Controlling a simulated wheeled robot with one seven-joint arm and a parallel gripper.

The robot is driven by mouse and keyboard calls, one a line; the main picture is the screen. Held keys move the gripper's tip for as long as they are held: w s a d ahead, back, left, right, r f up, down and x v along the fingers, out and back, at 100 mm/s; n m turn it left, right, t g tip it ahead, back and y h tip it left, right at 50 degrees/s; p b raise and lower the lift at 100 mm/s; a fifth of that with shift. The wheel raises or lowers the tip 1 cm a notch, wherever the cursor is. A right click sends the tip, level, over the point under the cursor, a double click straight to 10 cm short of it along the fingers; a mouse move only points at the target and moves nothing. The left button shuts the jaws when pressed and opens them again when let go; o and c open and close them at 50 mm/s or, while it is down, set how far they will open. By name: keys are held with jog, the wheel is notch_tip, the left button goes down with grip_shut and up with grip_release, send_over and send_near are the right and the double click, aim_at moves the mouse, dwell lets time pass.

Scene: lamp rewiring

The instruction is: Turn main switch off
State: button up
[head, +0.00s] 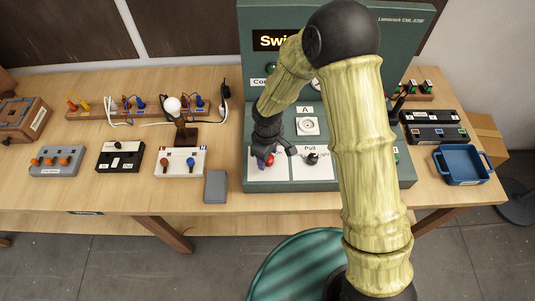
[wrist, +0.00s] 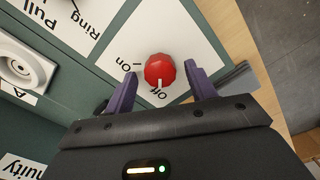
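The main switch is a red round knob (wrist: 160,70) on a white label plate with "On" and "Off" marks in the wrist view. A white pointer line on it is turned toward the "Off" mark. My gripper (wrist: 160,85) is open, with one purple finger on each side of the knob and a visible gap to each. In the head view the red knob (head: 269,160) shows at the lower left of the green panel (head: 330,183), and my gripper (head: 266,157) is over it, partly hiding it.
A black knob (head: 312,158) marked "Pull" is just right of the switch. A round white socket (head: 308,125) marked A is above it. A grey box (head: 215,187) lies left of the panel. A blue tray (head: 463,166) stands at the right.

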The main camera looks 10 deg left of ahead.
jog(key=shift+r, duration=0.1)
notch_tip(320, 180, up, 17)
jog(key=b, duration=0.2)
dwell(0.4)
jog(key=shift+r, duration=0.1)
jog(key=s+d+f+m+t, duration=0.1)
jog(key=s+d+m, duration=0.2)
jog(key=d+m, duration=0.4)
jog(key=s+d+f+m+t, duration=0.1)
jog(key=s+d+m, duration=0.3)
jog(key=d, duration=1.5)
jog(key=m, duration=0.3)
jog(key=shift+t, duration=0.3)
jog(key=shift+a, duration=0.1)
jog(key=shift+c, duration=0.3)
